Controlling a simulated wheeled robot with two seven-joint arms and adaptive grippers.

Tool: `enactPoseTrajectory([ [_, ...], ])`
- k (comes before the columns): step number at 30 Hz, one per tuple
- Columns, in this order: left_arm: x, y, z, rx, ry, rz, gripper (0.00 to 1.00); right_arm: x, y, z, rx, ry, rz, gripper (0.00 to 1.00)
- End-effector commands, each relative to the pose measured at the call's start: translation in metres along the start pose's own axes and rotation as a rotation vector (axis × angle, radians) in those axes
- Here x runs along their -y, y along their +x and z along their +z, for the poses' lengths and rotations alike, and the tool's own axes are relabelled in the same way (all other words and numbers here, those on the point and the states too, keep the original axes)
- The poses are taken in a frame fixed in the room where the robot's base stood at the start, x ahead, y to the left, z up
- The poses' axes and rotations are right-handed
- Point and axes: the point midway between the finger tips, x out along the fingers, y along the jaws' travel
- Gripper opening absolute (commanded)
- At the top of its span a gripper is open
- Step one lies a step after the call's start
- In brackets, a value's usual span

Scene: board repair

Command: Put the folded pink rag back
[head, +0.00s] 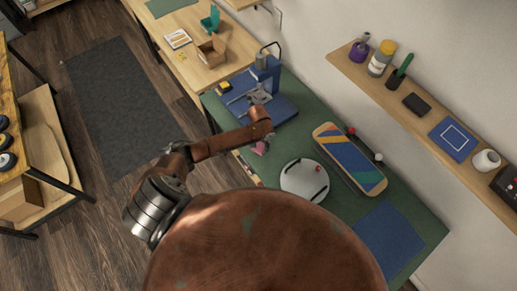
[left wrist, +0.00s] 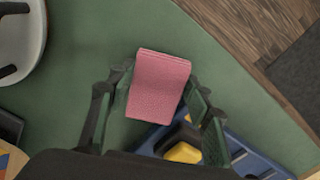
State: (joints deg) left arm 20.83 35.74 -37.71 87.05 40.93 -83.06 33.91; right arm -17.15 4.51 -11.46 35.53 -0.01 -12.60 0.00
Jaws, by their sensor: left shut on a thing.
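The folded pink rag (left wrist: 158,85) is a flat rectangular pad between the fingers of my left gripper (left wrist: 157,80) in the left wrist view. The gripper is shut on it, above the green bench top (left wrist: 85,75). In the head view the rag (head: 259,149) shows as a small pink patch just below my left gripper (head: 261,141), close to the bench's near edge. I cannot tell whether the rag touches the bench. My right gripper is not in view.
A blue stand (head: 287,111) stands behind the gripper. A white round dish (head: 293,181) and a striped board (head: 346,150) lie to the right. A yellow and black item (left wrist: 184,152) is near the rag in the wrist view. A blue mat (head: 388,240) is bare.

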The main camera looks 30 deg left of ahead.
Motion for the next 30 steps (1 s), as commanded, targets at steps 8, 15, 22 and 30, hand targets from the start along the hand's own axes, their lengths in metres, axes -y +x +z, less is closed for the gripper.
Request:
enactPoseTrajectory([
  [8,-0.001,0.023,0.002,0.001,0.001,0.000,0.27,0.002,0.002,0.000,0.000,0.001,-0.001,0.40],
  [15,-0.001,0.025,0.002,0.002,0.000,0.000,0.27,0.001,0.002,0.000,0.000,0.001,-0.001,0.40],
  [22,-0.001,0.025,0.002,0.002,0.000,-0.001,0.58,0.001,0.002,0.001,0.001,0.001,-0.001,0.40],
  [30,-0.001,0.025,0.002,0.002,0.001,0.000,0.64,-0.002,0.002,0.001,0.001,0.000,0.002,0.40],
])
